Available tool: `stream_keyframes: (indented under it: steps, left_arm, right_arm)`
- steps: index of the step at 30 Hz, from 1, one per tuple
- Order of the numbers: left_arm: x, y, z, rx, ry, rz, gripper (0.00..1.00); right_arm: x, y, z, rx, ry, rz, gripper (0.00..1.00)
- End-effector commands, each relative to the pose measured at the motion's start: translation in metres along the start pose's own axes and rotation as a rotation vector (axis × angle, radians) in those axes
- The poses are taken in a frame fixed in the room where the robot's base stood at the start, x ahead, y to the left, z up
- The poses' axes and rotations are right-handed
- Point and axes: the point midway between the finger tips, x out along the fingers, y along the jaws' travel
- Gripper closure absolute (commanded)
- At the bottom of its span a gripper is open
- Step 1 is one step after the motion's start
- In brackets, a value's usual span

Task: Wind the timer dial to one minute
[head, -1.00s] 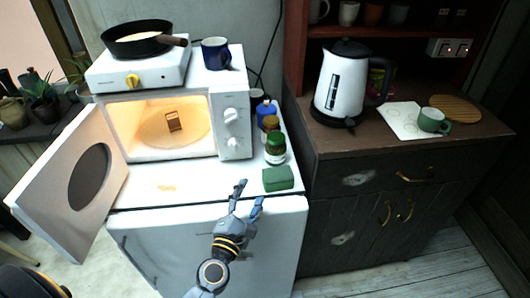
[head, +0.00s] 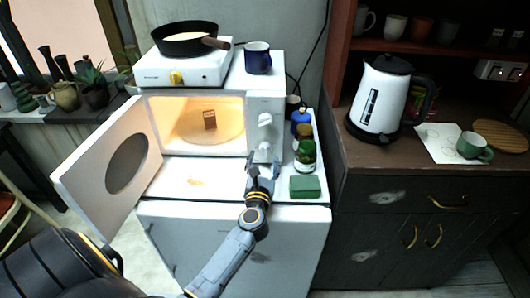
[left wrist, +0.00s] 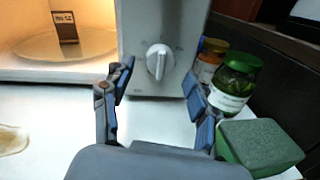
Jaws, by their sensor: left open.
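The white microwave (head: 193,122) stands with its door open to the left and its inside lit. Its control panel has an upper knob (head: 265,119); my gripper partly covers the panel below it. In the left wrist view a white dial (left wrist: 160,61) sits low on the panel, its pointer ridge roughly upright. My left gripper (head: 263,168) is open and empty in front of the panel. In the left wrist view its fingers (left wrist: 158,100) spread to either side below the dial, apart from it. My right gripper is out of view.
A green sponge (head: 305,187) and a green-lidded jar (head: 305,155) stand close right of the gripper. The open door (head: 88,178) juts out at left. A pan (head: 185,40) sits on a hotplate above, beside a blue mug (head: 257,58). A small brown item (head: 209,120) stands inside.

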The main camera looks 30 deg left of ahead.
Motion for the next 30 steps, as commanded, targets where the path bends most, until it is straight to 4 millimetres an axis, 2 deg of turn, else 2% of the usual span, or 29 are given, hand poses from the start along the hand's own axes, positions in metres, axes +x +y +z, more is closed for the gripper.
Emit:
stream_keyframes:
  steps: [3, 6, 17, 18, 26, 30]
  left_arm:
    - [0.018, 0.000, 0.001, 0.002, -0.002, 0.000, 0.41]
    - [0.028, 0.000, 0.000, 0.001, -0.001, 0.000, 0.41]
    - [0.033, 0.000, 0.000, 0.001, 0.000, 0.000, 0.41]
    - [0.033, 0.000, 0.000, 0.001, 0.000, 0.000, 0.43]
    - [0.033, 0.000, 0.000, 0.002, 0.000, 0.000, 0.96]
    - [0.033, 0.000, 0.000, 0.004, 0.000, 0.000, 0.96]
  right_arm:
    - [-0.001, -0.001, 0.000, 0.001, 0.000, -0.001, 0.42]
    - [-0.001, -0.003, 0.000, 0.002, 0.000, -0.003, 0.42]
    - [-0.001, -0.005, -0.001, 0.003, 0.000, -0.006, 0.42]
    - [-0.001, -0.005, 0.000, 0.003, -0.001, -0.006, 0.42]
    - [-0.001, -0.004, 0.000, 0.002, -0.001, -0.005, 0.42]
    - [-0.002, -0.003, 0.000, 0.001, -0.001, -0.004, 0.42]
